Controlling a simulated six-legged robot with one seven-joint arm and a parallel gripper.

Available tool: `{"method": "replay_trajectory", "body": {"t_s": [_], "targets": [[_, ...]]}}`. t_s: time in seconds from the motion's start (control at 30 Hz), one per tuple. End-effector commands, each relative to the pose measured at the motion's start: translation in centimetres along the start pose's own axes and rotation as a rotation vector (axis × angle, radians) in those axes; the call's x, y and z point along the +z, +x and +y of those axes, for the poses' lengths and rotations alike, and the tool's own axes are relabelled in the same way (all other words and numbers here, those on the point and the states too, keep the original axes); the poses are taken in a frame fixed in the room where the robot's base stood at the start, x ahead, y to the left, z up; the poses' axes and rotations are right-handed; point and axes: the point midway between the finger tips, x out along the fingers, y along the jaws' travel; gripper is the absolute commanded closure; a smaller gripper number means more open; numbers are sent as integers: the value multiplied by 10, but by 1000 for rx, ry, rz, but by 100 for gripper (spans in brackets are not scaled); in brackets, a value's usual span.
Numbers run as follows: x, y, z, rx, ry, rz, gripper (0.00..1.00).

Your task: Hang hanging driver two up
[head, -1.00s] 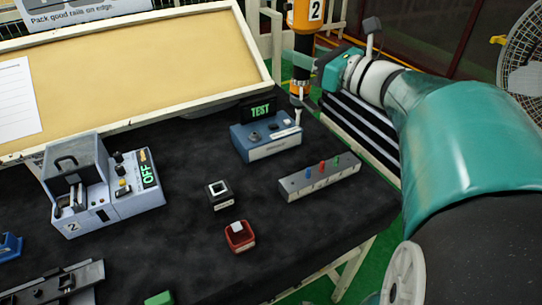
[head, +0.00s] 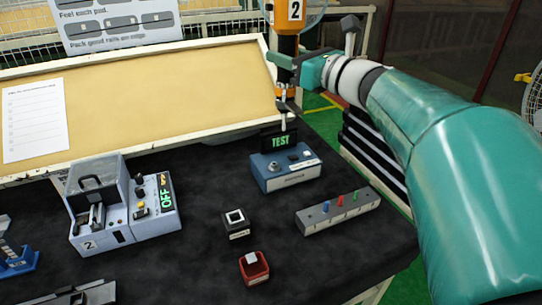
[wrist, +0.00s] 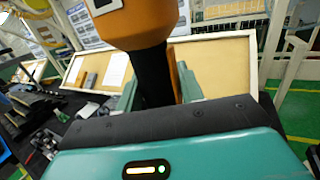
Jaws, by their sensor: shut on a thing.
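Hanging driver two is an upright orange driver (head: 289,14) with a "2" label and a dark grip, at the top middle of the head view. My gripper (head: 286,62) is shut around its dark grip, below the orange body. The driver's thin tip points down beside the TEST box. In the wrist view the orange body (wrist: 137,22) and black grip (wrist: 153,76) stand between my gripper's fingers (wrist: 156,88). The driver's top is cut off in both views, so what is above it is hidden.
The blue TEST box (head: 287,172) stands just below the tip on the dark table (head: 190,200). A tilted tan board (head: 150,90) stands behind.

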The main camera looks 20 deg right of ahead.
Motion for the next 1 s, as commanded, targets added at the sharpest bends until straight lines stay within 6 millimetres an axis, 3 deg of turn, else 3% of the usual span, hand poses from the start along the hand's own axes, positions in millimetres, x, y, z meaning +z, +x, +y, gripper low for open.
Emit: {"method": "replay_trajectory", "body": {"t_s": [0.37,0.4,0.5,0.7,0.9,1.0], "targets": [[0,0,0,0,0,1,100],[0,0,0,0,0,1,55],[0,0,0,0,0,1,37],[0,0,0,0,0,1,37],[-1,0,0,0,1,2,0],[-1,0,0,0,1,2,0]]}}
